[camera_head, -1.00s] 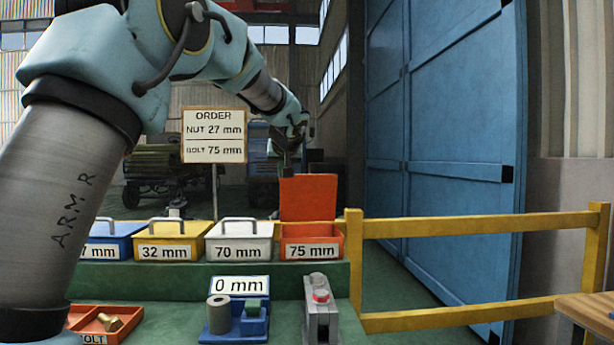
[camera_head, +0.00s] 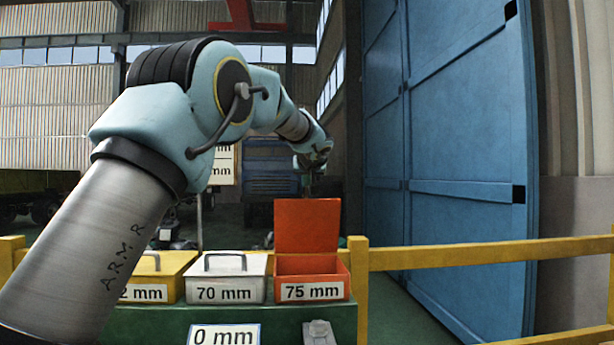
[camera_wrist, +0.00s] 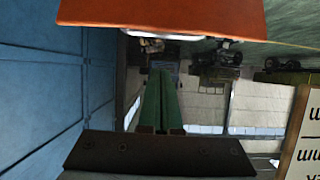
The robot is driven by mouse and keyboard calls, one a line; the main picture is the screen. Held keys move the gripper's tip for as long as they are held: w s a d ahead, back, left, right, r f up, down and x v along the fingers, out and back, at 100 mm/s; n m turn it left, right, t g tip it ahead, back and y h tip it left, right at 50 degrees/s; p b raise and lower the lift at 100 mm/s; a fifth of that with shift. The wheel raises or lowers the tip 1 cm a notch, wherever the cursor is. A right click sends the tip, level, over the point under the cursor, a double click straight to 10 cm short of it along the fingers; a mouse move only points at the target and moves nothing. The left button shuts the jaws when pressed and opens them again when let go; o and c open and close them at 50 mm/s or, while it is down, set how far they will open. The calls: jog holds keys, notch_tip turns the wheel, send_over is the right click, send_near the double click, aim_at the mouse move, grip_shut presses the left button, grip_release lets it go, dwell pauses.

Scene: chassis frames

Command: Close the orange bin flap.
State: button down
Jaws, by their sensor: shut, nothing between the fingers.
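The orange bin (camera_head: 313,285), labelled 75 mm, stands at the right end of the green shelf in the head view. Its orange flap (camera_head: 307,227) stands upright at the bin's back, so the bin is open. My gripper (camera_head: 308,186) is above and behind the flap's top edge, partly hidden by it. In the wrist view the green fingers of my gripper (camera_wrist: 158,100) are together with nothing between them. The flap (camera_wrist: 165,15) fills the top of that view, apart from the fingertips, with a pale strip on its edge.
A closed white bin (camera_head: 225,279) labelled 70 mm and a closed yellow bin (camera_head: 165,270) stand to the left. A yellow rail (camera_head: 480,254) runs to the right, before a large blue door (camera_head: 445,130). An order sign (camera_head: 222,165) is partly hidden by my arm.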

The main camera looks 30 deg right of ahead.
aim_at(306, 223)
jog(key=p+x, duration=0.2)
jog(key=x, duration=0.4)
jog(key=shift+s+a+f+b, duration=0.1)
jog(key=shift+s+a+f, duration=0.2)
jog(key=shift+s, duration=0.3)
jog(key=shift+s+a+f+b, duration=0.1)
jog(key=shift+s+a+f, duration=0.2)
jog(key=shift+s, duration=0.25)
jog(key=shift+s+a+f+b, duration=0.1)
jog(key=shift+s+a+f, duration=0.15)
jog(key=shift+s, duration=0.35)
jog(key=shift+s+a+f+b, duration=0.1)
jog(key=shift+f+b, duration=0.05)
jog(key=shift+b, duration=0.5)
jog(key=b, duration=0.3)
jog(key=shift+s+a+t, duration=0.15)
jog(key=shift+s+t, duration=0.15)
